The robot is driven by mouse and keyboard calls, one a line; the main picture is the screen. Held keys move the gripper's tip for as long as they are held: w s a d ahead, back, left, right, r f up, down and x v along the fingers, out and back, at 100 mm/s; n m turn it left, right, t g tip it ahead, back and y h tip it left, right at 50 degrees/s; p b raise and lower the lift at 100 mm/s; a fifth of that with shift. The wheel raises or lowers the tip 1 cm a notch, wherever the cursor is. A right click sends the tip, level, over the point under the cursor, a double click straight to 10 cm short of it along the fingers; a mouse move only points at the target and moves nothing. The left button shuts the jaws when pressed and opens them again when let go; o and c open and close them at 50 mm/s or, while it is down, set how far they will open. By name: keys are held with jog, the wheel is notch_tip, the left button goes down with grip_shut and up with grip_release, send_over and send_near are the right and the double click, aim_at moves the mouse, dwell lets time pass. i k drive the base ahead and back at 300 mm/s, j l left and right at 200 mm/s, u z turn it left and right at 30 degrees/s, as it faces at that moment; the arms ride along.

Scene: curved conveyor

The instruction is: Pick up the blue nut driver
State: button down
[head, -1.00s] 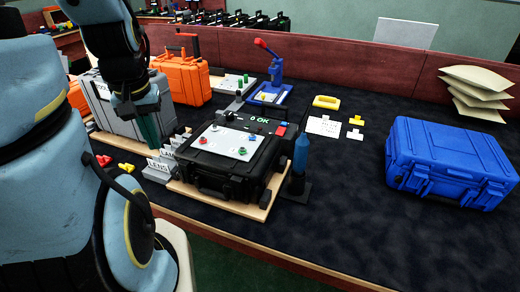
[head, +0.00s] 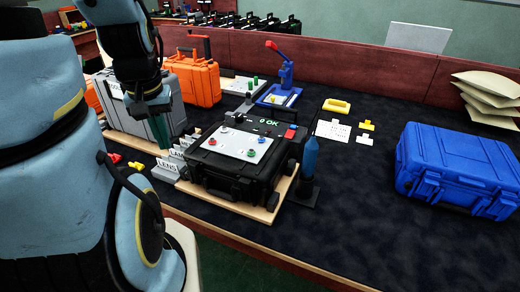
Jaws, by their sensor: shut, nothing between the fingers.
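The blue nut driver (head: 310,158) stands upright in a small black stand (head: 303,193), just right of the black case. Its blue body shows, with a thin dark shaft above. My gripper (head: 160,132) hangs at the left, in front of the grey case, pointing down with its greenish fingers together. It is empty and well to the left of the driver, with the black case between them.
The black case (head: 210,178) with a panel sits on a wooden board. A blue case (head: 455,165) is at right, an orange case (head: 190,80) behind. A blue press (head: 283,85) stands at the back. Dark mat is clear in front of the blue case.

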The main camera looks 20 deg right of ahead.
aim_at(310, 153)
jog(key=u, duration=1.05)
jog(key=k+j, duration=0.1)
jog(key=k, duration=0.6)
jog(key=k+j+u, duration=0.1)
jog(key=k, duration=0.6)
